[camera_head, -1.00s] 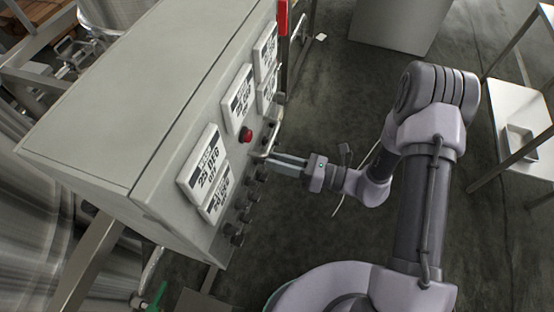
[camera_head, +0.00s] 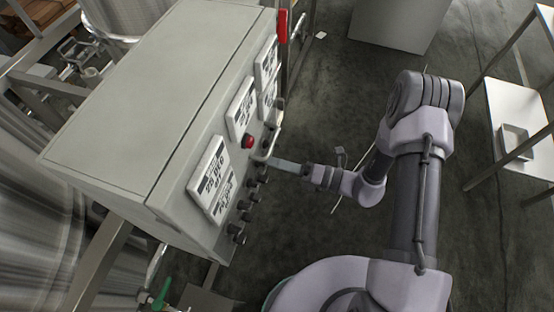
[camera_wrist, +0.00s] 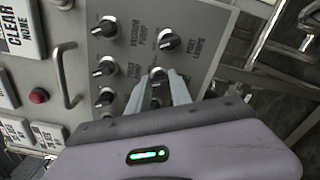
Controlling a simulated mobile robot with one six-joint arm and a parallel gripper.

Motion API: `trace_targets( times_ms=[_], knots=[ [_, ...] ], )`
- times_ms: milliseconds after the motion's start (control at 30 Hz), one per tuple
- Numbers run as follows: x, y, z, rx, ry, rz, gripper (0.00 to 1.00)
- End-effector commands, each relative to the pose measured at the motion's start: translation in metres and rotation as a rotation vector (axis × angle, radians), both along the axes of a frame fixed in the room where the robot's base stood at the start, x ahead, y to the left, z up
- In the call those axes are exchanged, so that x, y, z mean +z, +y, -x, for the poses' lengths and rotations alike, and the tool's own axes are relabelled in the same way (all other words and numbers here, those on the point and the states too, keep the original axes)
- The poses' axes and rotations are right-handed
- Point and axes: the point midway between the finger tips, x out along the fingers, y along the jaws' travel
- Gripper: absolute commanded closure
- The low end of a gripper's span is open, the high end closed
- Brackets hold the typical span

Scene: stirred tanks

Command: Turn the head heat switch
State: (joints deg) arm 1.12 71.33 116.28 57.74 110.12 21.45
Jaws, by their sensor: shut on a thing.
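My gripper (camera_head: 270,160) reaches the front of the grey control box from the right, past the metal handle. In the wrist view my gripper (camera_wrist: 160,79) is shut on a dark knob with a pale pointer, the switch knob (camera_wrist: 158,72).
A column of similar knobs (camera_wrist: 104,66) runs close to the left of my fingers. A bent metal handle (camera_wrist: 64,80) and a red button (camera_wrist: 38,96) lie farther left. Display plates (camera_head: 212,178) cover the box front.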

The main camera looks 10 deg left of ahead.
Motion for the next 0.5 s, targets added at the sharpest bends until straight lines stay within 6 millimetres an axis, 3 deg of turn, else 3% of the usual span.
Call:
trace_targets(
  times_ms=[500],
  knots=[
    [-0.0005, -0.0001, 0.0001, 0.0, 0.095, -0.007, 1.0]
  ],
)
